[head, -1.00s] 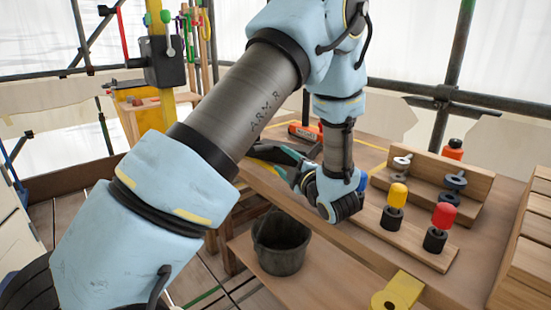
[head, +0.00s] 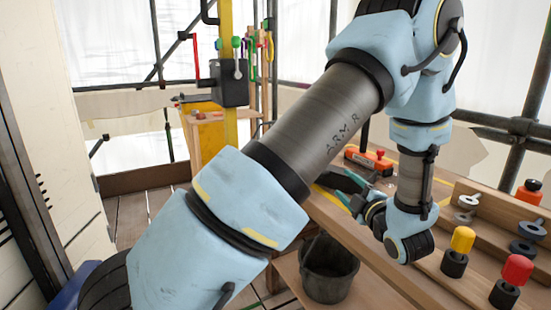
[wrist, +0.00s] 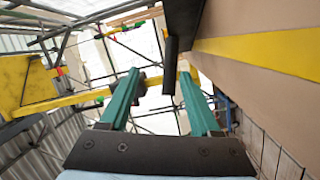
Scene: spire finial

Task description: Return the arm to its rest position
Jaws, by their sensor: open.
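My gripper (wrist: 162,100) shows in the wrist view as two green fingers, spread apart with nothing between them. In the head view my gripper (head: 338,186) is partly hidden behind my own arm, over the left edge of the wooden workbench (head: 378,268). My blue and grey arm reaches across the middle of the head view and bends down at the wrist beside the bench. In the wrist view the bench's side, with a yellow stripe (wrist: 270,52), is close on the right.
On the bench stand a yellow-topped peg (head: 463,239), a red-topped peg (head: 517,269) and a wooden rack (head: 490,206) with rings. An orange tool (head: 368,160) lies behind my wrist. A dark bucket (head: 328,270) is below the bench. A yellow post (head: 230,125) holds a dark box (head: 230,82).

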